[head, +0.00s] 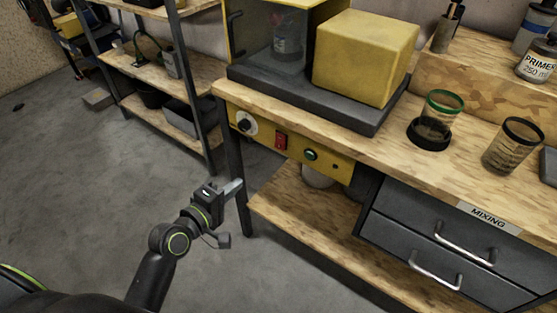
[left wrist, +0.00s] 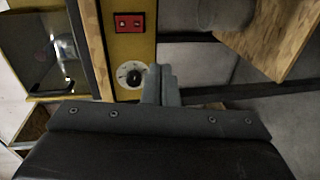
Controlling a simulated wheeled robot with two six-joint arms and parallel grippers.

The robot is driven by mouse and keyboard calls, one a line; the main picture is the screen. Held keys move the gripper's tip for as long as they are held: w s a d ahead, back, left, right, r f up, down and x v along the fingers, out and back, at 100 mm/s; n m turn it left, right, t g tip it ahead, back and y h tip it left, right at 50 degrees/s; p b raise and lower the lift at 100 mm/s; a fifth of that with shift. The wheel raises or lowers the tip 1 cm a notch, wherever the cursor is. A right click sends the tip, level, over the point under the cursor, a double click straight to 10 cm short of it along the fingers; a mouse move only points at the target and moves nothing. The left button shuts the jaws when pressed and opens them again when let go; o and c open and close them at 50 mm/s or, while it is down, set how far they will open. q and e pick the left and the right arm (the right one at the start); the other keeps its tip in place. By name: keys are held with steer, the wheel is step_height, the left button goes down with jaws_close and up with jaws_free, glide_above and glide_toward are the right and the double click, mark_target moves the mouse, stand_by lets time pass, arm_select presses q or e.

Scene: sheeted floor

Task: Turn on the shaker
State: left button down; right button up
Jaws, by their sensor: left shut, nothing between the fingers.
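The shaker is a yellow box (head: 365,62) on a dark grey base on the wooden bench. Beside the box, a yellow-framed chamber holds a clear jar (head: 288,38). A yellow control panel (head: 335,164) under the bench's front edge carries a black dial on a white plate (head: 246,123), a red switch (head: 281,141) and a green button (head: 311,155). My left gripper (head: 234,187) is shut and empty, lower than the panel and near the bench leg. In the left wrist view its fingertips (left wrist: 161,82) appear beside the dial (left wrist: 130,74), with the red switch (left wrist: 130,22) above.
On the bench stand a green-rimmed cup (head: 441,108) at a round black holder, and a black-rimmed cup (head: 513,145). Dark drawers (head: 450,240) labelled MIXING are below. A metal shelf rack (head: 160,75) stands at the left.

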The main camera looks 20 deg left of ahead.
mark_target(279, 148)
arm_select(q)
steer(key=r, duration=0.1)
steer(key=d+r, duration=0.1)
steer(key=shift+s+d+r+h, duration=0.15)
steer(key=shift+s+r+h, duration=0.15)
steer(key=shift+r, duration=0.1)
steer(key=x, duration=1.4)
steer(key=shift+r, duration=0.15)
